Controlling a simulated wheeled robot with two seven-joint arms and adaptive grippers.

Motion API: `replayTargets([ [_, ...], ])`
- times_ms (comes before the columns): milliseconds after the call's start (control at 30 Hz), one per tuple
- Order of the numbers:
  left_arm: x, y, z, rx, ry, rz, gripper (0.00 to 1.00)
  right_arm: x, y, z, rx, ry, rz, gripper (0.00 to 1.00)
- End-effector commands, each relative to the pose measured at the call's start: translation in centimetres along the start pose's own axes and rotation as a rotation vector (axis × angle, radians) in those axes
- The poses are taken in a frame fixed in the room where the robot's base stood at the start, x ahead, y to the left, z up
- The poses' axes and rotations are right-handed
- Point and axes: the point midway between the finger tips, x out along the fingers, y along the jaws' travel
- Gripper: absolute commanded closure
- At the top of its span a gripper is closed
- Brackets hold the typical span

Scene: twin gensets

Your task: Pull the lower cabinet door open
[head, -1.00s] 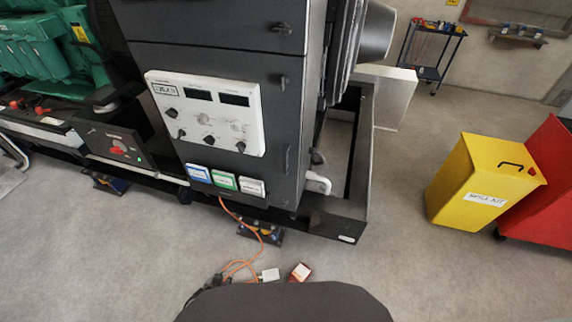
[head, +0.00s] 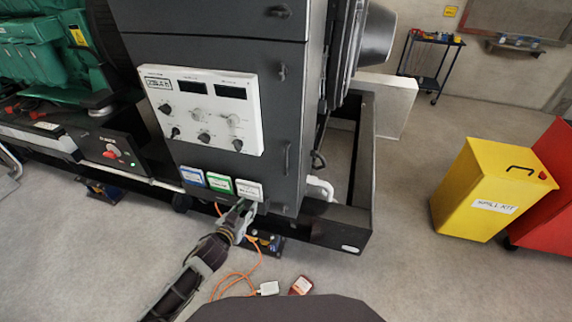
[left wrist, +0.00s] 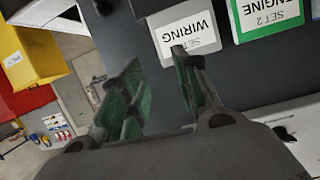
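The dark grey cabinet (head: 272,112) stands at the centre of the head view, with a white control panel on its front. Small dark handles sit near its right edge, an upper one (head: 282,72) and a lower one (head: 287,158). My left gripper (head: 243,207) is low in front of the cabinet, below and left of the lower handle and apart from it. In the left wrist view its green-padded fingers (left wrist: 157,68) are spread with nothing between them. They overlap the white WIRING binder (left wrist: 186,32) in that view; contact cannot be told. My right gripper is not in view.
Blue (head: 192,177), green (head: 220,186) and white (head: 249,191) binders sit low on the cabinet front. A black base frame (head: 340,235) juts out at right. An orange cable (head: 235,274) lies on the floor. A yellow spill-kit bin (head: 485,190) stands right, with free floor between.

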Motion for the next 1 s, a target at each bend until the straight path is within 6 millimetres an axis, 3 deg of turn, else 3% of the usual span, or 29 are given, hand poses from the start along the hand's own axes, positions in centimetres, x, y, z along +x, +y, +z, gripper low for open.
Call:
replayTargets([
  [300, -2.9, 4.6, -9.8, -0.012, 0.201, 0.095, 0.68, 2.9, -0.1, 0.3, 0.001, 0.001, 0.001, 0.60],
  [500, -5.2, 6.8, -13.8, -0.023, 0.283, 0.142, 0.68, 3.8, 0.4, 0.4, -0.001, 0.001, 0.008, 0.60],
  [700, -6.0, 7.5, -15.1, -0.029, 0.307, 0.157, 0.68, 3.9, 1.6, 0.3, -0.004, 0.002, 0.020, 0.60],
  [1000, -6.0, 7.4, -15.1, -0.030, 0.307, 0.157, 0.68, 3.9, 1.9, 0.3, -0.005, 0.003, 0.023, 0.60],
])
